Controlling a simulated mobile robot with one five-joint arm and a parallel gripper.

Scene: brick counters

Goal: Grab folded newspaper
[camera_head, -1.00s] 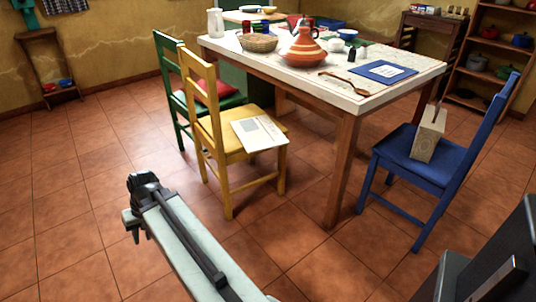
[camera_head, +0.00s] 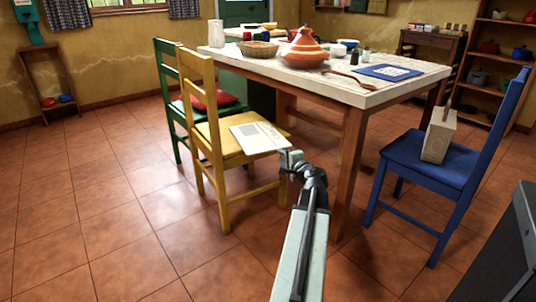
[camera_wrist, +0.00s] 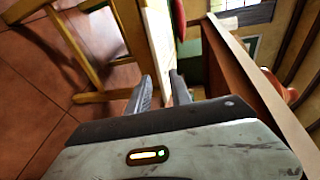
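The folded newspaper (camera_head: 258,137) lies flat on the yellow chair's seat, its right end reaching the seat's front edge. In the wrist view it shows as a pale printed strip (camera_wrist: 160,35) straight ahead, seen nearly edge-on. My gripper (camera_head: 290,158) is at the right end of the newspaper in the head view, just in front of the seat. In the wrist view my gripper (camera_wrist: 162,80) has its two fingers apart with a narrow gap, and the newspaper lines up with that gap. I cannot tell whether the fingertips touch or straddle it.
The yellow chair (camera_head: 228,142) stands beside the table (camera_head: 330,84), whose leg (camera_head: 350,165) is close right of my gripper. A green chair (camera_head: 175,110) is behind. A blue chair (camera_head: 430,165) holding a box (camera_head: 438,138) stands right. The floor (camera_head: 110,220) at left is clear.

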